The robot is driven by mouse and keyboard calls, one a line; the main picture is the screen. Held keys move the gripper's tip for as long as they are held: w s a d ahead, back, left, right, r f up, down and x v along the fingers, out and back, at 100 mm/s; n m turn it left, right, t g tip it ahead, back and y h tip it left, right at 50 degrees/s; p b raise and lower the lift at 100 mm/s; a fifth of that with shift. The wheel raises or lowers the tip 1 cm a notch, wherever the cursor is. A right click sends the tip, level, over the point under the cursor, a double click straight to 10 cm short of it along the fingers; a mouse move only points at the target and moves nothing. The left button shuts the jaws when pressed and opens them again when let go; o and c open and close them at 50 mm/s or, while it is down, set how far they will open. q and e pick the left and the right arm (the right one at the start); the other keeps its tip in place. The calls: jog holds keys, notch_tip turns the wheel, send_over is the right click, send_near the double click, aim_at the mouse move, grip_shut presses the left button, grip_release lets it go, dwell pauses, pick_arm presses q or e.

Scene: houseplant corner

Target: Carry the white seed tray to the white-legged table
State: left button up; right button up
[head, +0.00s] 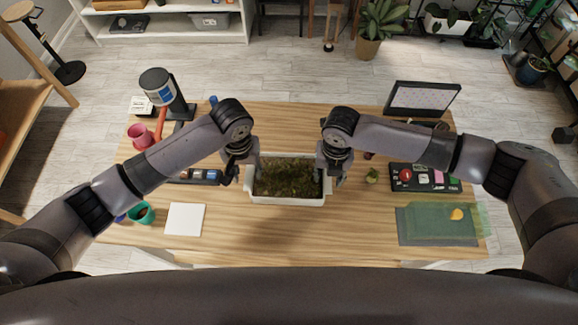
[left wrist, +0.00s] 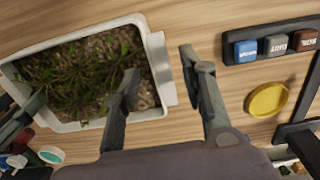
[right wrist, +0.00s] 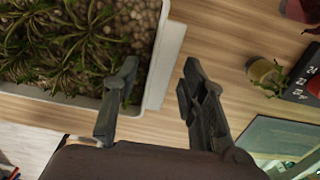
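The white seed tray (head: 288,199), filled with soil and green seedlings, stands on the wooden table between my grippers. My left gripper (head: 242,170) is at the tray's left end. In the left wrist view, the left gripper (left wrist: 160,62) is open, one finger over the soil and one outside the end wall, with gaps beside the rim. My right gripper (head: 332,172) is at the right end. In the right wrist view, the right gripper (right wrist: 160,65) is open and straddles the tray's rim (right wrist: 166,55) the same way. I cannot identify a white-legged destination table for certain.
A white square (head: 185,219) and green pot (head: 140,213) lie left of the tray. A green mat (head: 437,226) and a black tray of labelled blocks (head: 432,178) are at right. A yellow dish (left wrist: 267,99) sits near the left gripper. A white shelf (head: 170,28) stands behind.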

jog(key=shift+r, duration=0.15)
pick_arm(q)
notch_tip(320, 180, up, 9)
jog(key=shift+r, duration=0.15)
pick_arm(e)
notch_tip(320, 180, up, 12)
dwell(0.8)
